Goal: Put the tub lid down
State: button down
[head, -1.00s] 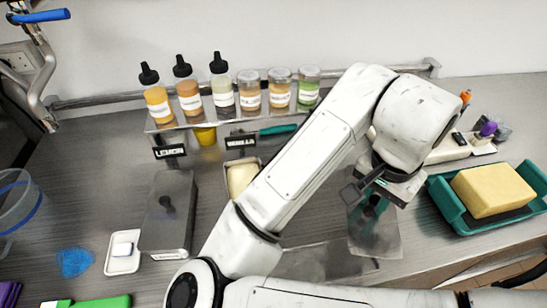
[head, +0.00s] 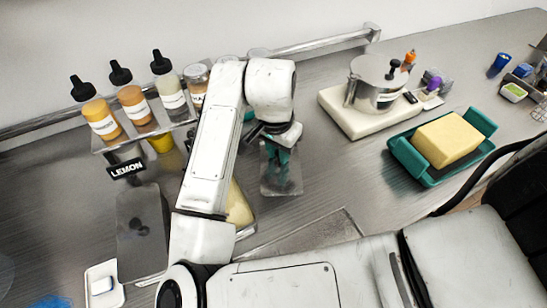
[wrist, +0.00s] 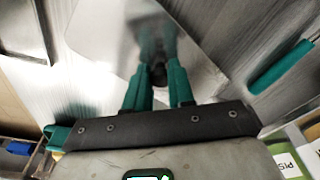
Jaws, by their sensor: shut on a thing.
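The tub lid (head: 281,183) is a flat, shiny metal plate with a black knob (wrist: 158,75). My gripper (wrist: 157,78) has its teal fingers shut on the knob. In the head view my gripper (head: 275,155) holds the lid over the steel counter, right of the tubs; whether the lid touches the counter, I cannot tell. An open tub with pale yellow contents (head: 238,207) is mostly hidden behind my arm. The lemon tub's lid (head: 140,222), with its own black knob, is on at the left.
A cream board (head: 345,115) bears a lidded steel pot (head: 378,85). A teal tray (head: 408,158) with a yellow block (head: 447,139) stands to the right. Bottles and jars (head: 103,120) line a rack at the back left. A teal-handled tool (wrist: 280,67) lies near the lid. Counter between lid and board is clear.

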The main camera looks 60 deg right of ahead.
aim_at(274, 161)
jog(key=shift+w+d+f, duration=0.1)
jog(key=shift+w+f, duration=0.5)
jog(key=shift+f, duration=0.15)
jog(key=shift+w+f, duration=0.1)
jog(key=shift+f, duration=1.6)
jog(key=shift+f, duration=0.1)
jog(key=shift+f, duration=0.1)
jog(key=c, duration=1)
grip_release()
jog(key=shift+o, duration=0.2)
notch_tip(274, 161, up, 12)
jog(key=a, duration=0.1)
jog(key=shift+a+r+b, duration=0.2)
jog(key=shift+b, duration=0.15)
